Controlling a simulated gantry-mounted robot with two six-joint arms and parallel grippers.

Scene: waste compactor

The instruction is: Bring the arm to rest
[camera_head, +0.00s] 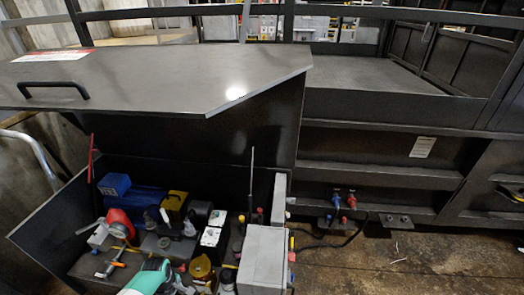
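I see neither of my grippers clearly in the head view. No arm comes in from the left. A small dark part with a yellow edge (511,194) shows at the right border, cut off by the picture. I cannot tell what it is.
An open dark metal box with a raised lid (150,78) and black handle (53,90) stands at left, packed with tools and parts, including a grey block (263,258). Behind stands the dark compactor body (385,145) with blue and red connectors (343,201). Floor (430,262) at lower right is mostly clear.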

